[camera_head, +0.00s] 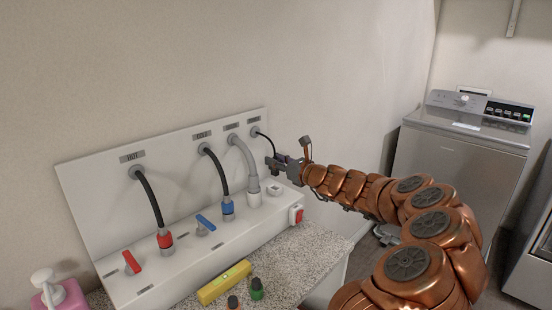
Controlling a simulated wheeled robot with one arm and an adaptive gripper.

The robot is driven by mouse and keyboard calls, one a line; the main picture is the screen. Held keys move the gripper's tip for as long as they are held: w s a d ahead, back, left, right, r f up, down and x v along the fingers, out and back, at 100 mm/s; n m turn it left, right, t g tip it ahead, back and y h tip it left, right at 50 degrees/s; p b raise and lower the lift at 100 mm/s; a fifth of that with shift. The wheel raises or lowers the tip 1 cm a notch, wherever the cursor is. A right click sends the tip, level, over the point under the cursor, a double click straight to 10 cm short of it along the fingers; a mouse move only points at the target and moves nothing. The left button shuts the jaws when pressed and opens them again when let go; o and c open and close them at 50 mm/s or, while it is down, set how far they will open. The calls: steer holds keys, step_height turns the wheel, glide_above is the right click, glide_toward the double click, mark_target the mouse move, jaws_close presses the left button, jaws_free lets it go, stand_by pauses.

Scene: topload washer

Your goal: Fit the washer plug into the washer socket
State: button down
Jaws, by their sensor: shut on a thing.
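My gripper (276,163) is shut at the end of my copper arm, in front of the right part of the white panel. It is shut on the washer plug, which is mostly hidden by the fingers. A thin black cord (268,138) runs from a round outlet at the panel's upper right down to the gripper. A small white socket (274,189) sits on top of the white box's right end. The gripper is above the socket in the picture, apart from it. The plug's prongs and exact tilt are too small to tell.
A grey hose (246,160) stands just left of the socket. A black hose with a blue collar (227,207) and one with a red collar (165,239) are further left. A red switch (297,214) is on the box's end. A yellow level (224,282) lies on the counter.

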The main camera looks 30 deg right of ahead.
mark_target(276, 176)
steer(key=shift+f+b, duration=0.7)
steer(key=shift+f, duration=1)
steer(key=shift+p, duration=0.7)
stand_by(0.5)
steer(key=shift+f+b, duration=0.75)
steer(key=shift+f, duration=0.7)
stand_by(0.4)
steer(key=c, duration=0.8)
jaws_free()
steer(key=shift+v, duration=6)
